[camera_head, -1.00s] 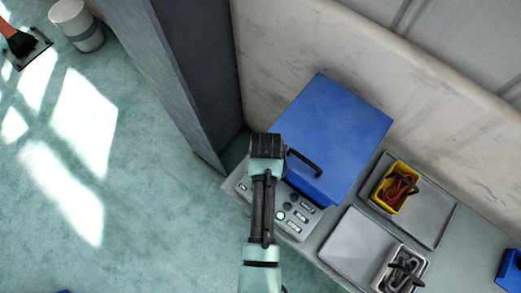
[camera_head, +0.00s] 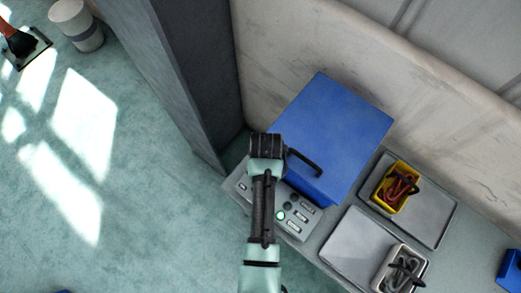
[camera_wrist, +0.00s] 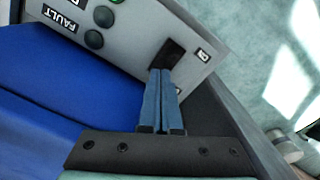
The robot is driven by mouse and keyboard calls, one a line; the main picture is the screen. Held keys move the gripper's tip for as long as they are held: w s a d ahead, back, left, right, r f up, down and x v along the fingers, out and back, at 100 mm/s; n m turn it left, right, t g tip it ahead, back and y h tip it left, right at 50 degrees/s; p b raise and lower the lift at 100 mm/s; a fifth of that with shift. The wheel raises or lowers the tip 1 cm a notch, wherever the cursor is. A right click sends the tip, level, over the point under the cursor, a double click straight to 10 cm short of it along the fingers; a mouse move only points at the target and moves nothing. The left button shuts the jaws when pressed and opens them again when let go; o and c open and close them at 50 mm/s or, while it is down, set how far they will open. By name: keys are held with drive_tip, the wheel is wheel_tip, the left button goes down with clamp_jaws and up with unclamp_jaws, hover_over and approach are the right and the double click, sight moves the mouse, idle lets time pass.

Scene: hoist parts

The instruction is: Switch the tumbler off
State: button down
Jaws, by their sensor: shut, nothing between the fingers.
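The tumbler is a blue box (camera_head: 335,125) with a grey control panel (camera_head: 299,226) along its front. A green lamp (camera_head: 281,216) on the panel is lit. In the wrist view the panel (camera_wrist: 140,60) carries round dark buttons (camera_wrist: 93,39), a label reading FAULT (camera_wrist: 61,19) and a black switch piece (camera_wrist: 173,53) near one end, beside a small label (camera_wrist: 203,54). My gripper (camera_wrist: 167,72) is shut and empty, its blue fingertips at the black switch piece; whether they touch it I cannot tell. In the head view my wrist hides the fingers and that part of the panel.
A black bar handle (camera_head: 304,162) sticks out by my wrist. A grey pillar (camera_head: 180,80) stands left of the tumbler. Right of it are grey trays (camera_head: 357,243), a yellow bin (camera_head: 386,195) and a pale bin (camera_head: 385,279) with parts.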

drive_tip(key=shift+f+b, duration=0.45)
drive_tip(key=shift+f, duration=0.25)
drive_tip(key=shift+s, duration=0.1)
wheel_tip(320, 180, up, 7)
drive_tip(key=p, duration=0.7)
drive_tip(key=shift+r, duration=0.1)
idle(0.7)
